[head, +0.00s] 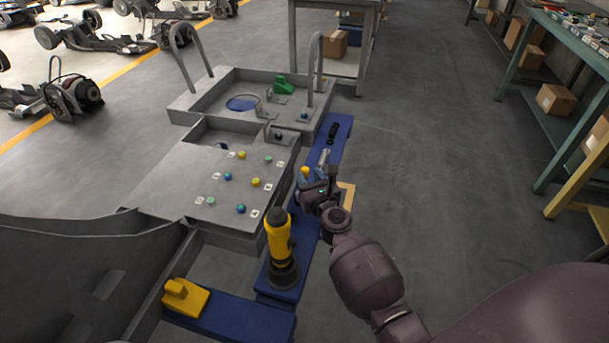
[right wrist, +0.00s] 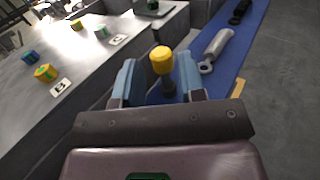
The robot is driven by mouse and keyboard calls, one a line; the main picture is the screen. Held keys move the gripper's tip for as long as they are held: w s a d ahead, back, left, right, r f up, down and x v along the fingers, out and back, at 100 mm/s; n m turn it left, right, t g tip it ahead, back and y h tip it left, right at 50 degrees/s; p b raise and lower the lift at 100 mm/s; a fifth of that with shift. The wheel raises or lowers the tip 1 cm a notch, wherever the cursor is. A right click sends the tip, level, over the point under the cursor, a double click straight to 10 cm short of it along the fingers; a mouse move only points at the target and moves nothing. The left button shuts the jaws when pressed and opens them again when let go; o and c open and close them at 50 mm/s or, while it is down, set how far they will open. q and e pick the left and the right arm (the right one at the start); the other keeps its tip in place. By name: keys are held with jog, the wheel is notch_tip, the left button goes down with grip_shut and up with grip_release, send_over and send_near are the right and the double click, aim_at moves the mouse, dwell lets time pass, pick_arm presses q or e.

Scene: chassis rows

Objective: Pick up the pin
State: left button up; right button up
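A pin with a yellow head (head: 305,171) and a dark shaft stands at the blue strip beside the grey chassis. In the right wrist view the pin (right wrist: 161,60) is upright between the fingers. My right gripper (head: 311,188) is at the pin, and in the right wrist view its blue fingers (right wrist: 158,77) are open on either side of it. Gaps show between the fingers and the pin. The pin's foot is hidden by the gripper. My left gripper is not in view.
The grey chassis panel (head: 180,180) carries several coloured knobs. A yellow-black tool (head: 279,245) stands on the blue strip (head: 262,262). A silver rod-like part (right wrist: 217,44) lies beyond the gripper. Open floor (head: 430,130) is to the right, before a green shelf (head: 535,90).

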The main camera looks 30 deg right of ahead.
jog(key=shift+b+x, duration=0.35)
jog(key=shift+x, duration=2.5)
grip_shut()
jog(key=shift+r, duration=0.1)
